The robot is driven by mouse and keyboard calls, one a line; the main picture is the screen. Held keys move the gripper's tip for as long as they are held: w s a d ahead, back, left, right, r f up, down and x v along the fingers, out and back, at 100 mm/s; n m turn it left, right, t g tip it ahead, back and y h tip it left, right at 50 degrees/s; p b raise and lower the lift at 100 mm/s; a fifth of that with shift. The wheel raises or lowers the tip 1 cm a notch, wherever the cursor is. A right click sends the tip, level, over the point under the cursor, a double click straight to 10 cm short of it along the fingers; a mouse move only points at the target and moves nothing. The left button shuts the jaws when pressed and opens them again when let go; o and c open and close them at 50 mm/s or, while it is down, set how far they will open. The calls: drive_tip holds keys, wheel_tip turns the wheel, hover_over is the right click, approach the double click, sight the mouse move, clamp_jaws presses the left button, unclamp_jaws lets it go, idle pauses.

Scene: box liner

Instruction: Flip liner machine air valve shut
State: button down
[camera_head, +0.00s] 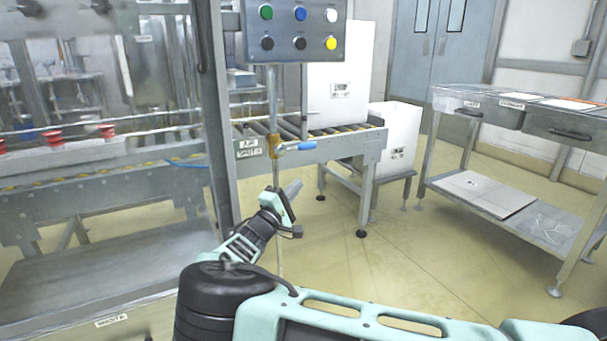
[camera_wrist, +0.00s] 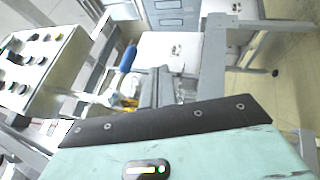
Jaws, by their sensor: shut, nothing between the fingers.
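The air valve (camera_head: 273,148) has a brass-yellow body on a thin vertical pipe beside the liner machine. Its blue handle (camera_head: 299,146) sticks out to the right, roughly level and crosswise to the pipe. My gripper (camera_head: 293,187) is shut and empty, a little below the handle in the head view and apart from it. In the wrist view the grey fingers (camera_wrist: 160,88) are beside the blue handle (camera_wrist: 128,58). The brass body (camera_wrist: 129,88) is partly hidden there behind other parts.
A button panel (camera_head: 297,29) hangs above the valve. A roller conveyor (camera_head: 340,133) with a white box (camera_head: 337,75) stands behind it. Another white box (camera_head: 398,138) is at the conveyor's end. A metal table (camera_head: 520,115) stands at right, with open floor between.

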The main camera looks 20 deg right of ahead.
drive_tip(key=shift+v, duration=2)
drive_tip(key=shift+f, duration=0.1)
